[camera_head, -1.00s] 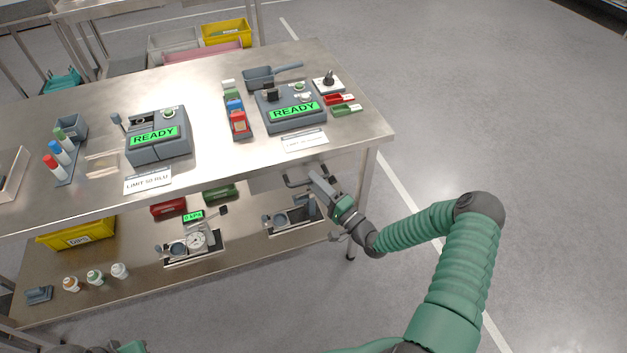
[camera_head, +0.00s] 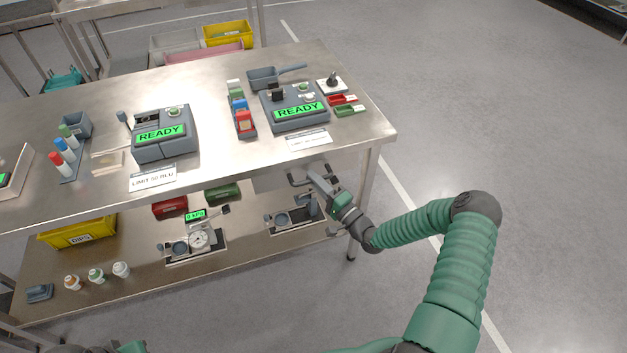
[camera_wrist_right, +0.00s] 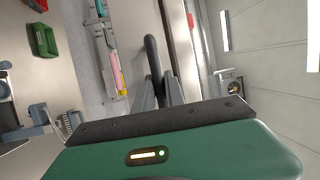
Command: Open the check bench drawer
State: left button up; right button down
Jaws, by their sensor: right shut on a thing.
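The check bench (camera_head: 210,165) is a steel table with a lower shelf. Under the right part of its top edge is a pale drawer front (camera_head: 270,179) with a dark bar handle (camera_head: 297,181). My right gripper (camera_head: 314,176) reaches in from the right and is shut on the handle. In the right wrist view, the dark handle (camera_wrist_right: 151,50) runs down between the fingers of my right gripper (camera_wrist_right: 157,88). I cannot tell any clear gap at the drawer. My left gripper is not in view.
Two devices reading READY (camera_head: 163,135) (camera_head: 296,106) stand on the bench top. The lower shelf holds a gauge fixture (camera_head: 199,239), a yellow bin (camera_head: 80,232) and several small bottles. A bench leg (camera_head: 363,205) is close to my right gripper. The floor to the right is open.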

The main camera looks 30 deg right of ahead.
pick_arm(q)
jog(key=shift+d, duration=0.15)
pick_arm(e)
jog(key=shift+a+f, duration=0.2)
jog(key=shift+a, duration=0.1)
